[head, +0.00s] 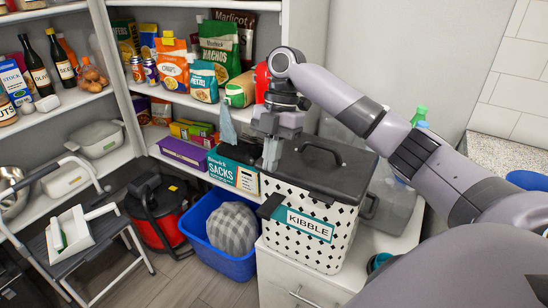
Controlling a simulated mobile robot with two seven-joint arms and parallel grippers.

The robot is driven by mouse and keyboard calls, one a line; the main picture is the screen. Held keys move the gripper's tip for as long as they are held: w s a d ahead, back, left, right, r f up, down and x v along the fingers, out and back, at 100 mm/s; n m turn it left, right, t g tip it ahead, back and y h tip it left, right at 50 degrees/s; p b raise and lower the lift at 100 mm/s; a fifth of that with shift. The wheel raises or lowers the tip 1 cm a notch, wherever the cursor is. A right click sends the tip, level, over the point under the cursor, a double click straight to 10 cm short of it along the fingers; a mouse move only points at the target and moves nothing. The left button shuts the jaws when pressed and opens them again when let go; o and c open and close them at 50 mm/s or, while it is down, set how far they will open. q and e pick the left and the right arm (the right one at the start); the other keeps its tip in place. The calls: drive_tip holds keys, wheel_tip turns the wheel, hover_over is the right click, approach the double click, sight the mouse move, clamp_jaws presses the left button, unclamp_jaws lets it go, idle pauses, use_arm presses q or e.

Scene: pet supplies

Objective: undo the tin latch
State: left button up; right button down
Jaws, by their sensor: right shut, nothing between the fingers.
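The kibble tin (330,253) is white with a dark diamond pattern and a teal KIBBLE label. It stands on a white cabinet. Its dark grey lid (345,170) with an arched handle sits on top. A dark tab that looks like the latch (270,206) sticks out at the tin's left front edge, below the lid; I cannot tell whether it is fastened. My right gripper (271,166) points down at the lid's left edge, above the tab. It is shut and empty. I cannot tell whether it touches the lid. My left gripper is out of view.
A SACKS box (235,172) stands close behind and left of my right gripper. Shelves with food bags rise behind. A blue bin (238,262) with a checked cushion, a red-and-black canister (160,212) and a step stool (90,238) stand on the floor at left.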

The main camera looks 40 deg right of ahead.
sight(264, 214)
drive_tip(key=x, duration=0.7)
drive_tip(key=d+x, duration=0.1)
drive_tip(key=x, duration=0.2)
drive_tip(key=shift+w+a+f, duration=0.1)
drive_tip(key=shift+w+f, duration=0.05)
drive_tip(key=shift+f, duration=0.25)
